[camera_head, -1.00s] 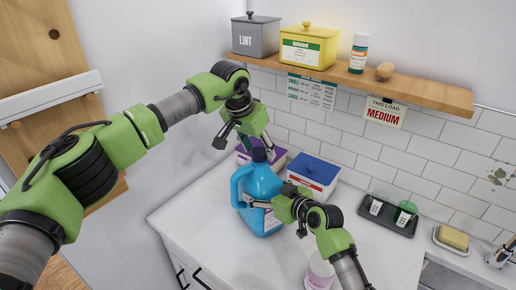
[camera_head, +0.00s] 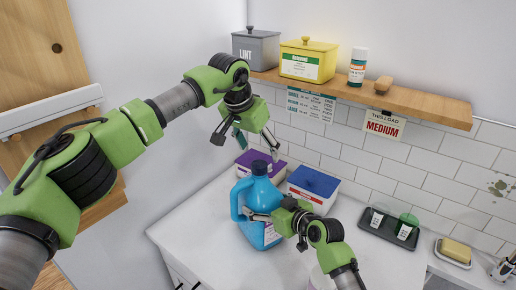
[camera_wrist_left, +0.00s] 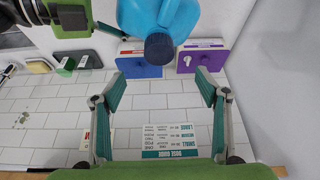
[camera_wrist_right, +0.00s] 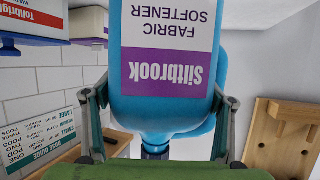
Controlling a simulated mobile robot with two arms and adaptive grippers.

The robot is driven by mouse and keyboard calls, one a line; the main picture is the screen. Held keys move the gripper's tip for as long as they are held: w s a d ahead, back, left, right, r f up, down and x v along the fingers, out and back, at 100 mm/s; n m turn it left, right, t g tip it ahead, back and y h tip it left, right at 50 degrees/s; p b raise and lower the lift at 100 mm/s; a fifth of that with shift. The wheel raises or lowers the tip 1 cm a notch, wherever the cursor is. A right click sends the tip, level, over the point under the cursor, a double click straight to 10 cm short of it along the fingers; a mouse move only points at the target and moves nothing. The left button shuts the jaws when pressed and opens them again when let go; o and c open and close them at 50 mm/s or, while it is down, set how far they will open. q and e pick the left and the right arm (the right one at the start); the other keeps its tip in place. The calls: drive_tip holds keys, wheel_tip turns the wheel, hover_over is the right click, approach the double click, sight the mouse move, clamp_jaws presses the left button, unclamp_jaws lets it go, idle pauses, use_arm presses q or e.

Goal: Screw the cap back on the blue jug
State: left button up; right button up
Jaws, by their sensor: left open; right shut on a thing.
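The blue jug (camera_head: 262,200) stands upright on the white top, with a dark blue cap (camera_head: 259,168) seated on its neck. The cap also shows in the left wrist view (camera_wrist_left: 160,48). Whether it is fully tightened I cannot tell. My left gripper (camera_head: 247,145) is open and empty, above the cap and apart from it. My right gripper (camera_wrist_right: 164,98) is shut on the blue jug, its fingers on either side of the body below the neck. The jug's label (camera_wrist_right: 168,55) reads Siltbrook fabric softener.
A purple box (camera_head: 262,163) and a blue-lidded box (camera_head: 314,186) stand behind the jug. A dark tray with cups (camera_head: 388,230) and a soap dish (camera_head: 453,252) lie to the right. A wooden shelf (camera_head: 420,102) with tins overhangs the back.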

use_arm(q)
drive_tip(key=shift+r, duration=0.1)
drive_tip(key=v, duration=1.2)
drive_tip(key=shift+a, duration=0.1)
use_arm(e)
drive_tip(key=o, duration=2.3)
drive_tip(key=v, duration=1.2)
drive_tip(key=shift+r, duration=0.1)
